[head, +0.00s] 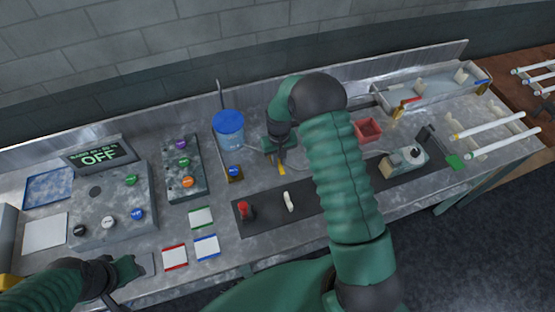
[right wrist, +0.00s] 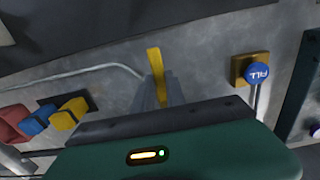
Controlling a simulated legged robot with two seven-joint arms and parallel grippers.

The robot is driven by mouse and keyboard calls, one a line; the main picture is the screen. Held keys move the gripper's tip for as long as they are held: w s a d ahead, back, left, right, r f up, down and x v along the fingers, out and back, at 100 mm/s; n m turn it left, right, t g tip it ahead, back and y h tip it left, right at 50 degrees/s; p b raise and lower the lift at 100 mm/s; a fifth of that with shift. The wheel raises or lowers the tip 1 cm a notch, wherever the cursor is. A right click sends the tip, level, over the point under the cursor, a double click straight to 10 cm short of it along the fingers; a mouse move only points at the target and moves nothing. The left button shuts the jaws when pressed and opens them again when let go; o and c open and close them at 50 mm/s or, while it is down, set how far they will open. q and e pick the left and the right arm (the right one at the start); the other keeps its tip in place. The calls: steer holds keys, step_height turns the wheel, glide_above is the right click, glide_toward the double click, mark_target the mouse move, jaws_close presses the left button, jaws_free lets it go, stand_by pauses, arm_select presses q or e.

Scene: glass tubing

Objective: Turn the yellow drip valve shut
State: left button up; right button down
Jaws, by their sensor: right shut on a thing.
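The yellow drip valve (right wrist: 155,62) shows as a narrow yellow lever in the right wrist view. In the head view a bit of it (head: 282,169) shows just below my right gripper (head: 277,156). My right gripper (right wrist: 160,92) is shut on the lever, with its grey fingers around the near part and the yellow end sticking out past them. The valve's body is hidden by the fingers. My left gripper (head: 130,267) is low on the left, over the front of the bench and away from the valve; its jaws are too small to judge.
A blue fill button (right wrist: 258,72) on a brass block is close by. A pale tube (right wrist: 85,72) runs to the valve. A red bin (head: 368,130) stands right of my arm. The display (head: 98,157) reads OFF.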

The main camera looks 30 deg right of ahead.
steer(key=shift+d, duration=0.2)
arm_select(q)
steer(key=shift+s+d+r, duration=0.1)
steer(key=shift+d, duration=0.3)
arm_select(e)
steer(key=shift+s, duration=0.1)
arm_select(q)
steer(key=shift+a, duration=0.25)
arm_select(e)
steer(key=shift+a, duration=0.2)
